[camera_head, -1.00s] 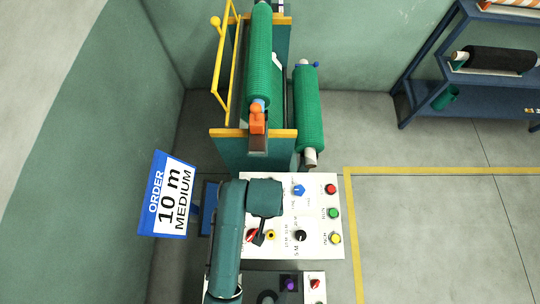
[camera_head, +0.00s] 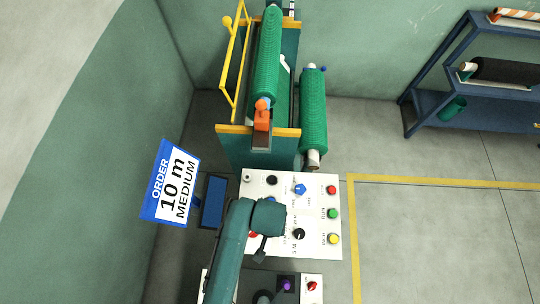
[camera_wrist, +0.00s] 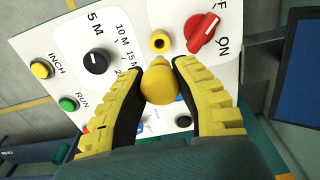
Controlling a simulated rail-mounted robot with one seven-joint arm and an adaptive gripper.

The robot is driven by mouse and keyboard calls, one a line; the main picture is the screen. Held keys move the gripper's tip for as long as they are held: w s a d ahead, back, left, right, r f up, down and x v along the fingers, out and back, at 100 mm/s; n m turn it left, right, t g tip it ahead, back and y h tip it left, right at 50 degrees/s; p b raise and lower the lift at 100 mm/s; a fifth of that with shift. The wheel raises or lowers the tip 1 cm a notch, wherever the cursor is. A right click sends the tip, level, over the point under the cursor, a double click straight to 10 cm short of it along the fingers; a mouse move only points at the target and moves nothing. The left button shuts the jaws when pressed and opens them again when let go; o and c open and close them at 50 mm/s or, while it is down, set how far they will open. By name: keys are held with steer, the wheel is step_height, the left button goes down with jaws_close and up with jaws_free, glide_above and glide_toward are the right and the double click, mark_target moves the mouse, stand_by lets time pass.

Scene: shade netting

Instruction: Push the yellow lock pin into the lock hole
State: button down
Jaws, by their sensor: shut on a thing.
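My gripper (camera_wrist: 160,92) is shut on the yellow lock pin (camera_wrist: 158,84) in the wrist view. The pin's rounded yellow body shows between the ridged yellow fingers, and its far end is hidden. A yellow-ringed hole with a dark centre (camera_wrist: 159,42) lies in the white panel (camera_wrist: 120,18), just above the pin in the picture. The pin looks apart from this hole, though the height between them is hard to tell. In the head view, my gripper (camera_head: 260,247) is over the panel (camera_head: 322,190) and its arm hides the ringed hole. A dark round spot (camera_head: 272,180) shows near the panel's far edge.
A red switch (camera_wrist: 202,32) stands close beside the ringed hole. A black knob (camera_wrist: 95,60) and yellow and green buttons (camera_wrist: 68,103) lie to the left. The order sign (camera_head: 170,182) stands left of the panel. The green-roll machine (camera_head: 230,150) rises behind it.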

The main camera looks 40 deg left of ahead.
steer(key=shift+f+b, duration=0.85)
steer(key=shift+f, duration=1.15)
steer(key=shift+f+p, duration=0.4)
steer(key=shift+f, duration=0.45)
steer(key=shift+f, duration=0.1)
steer(key=shift+f+b, duration=0.4)
steer(key=shift+f, duration=0.3)
steer(key=c, duration=0.8)
jaws_free()
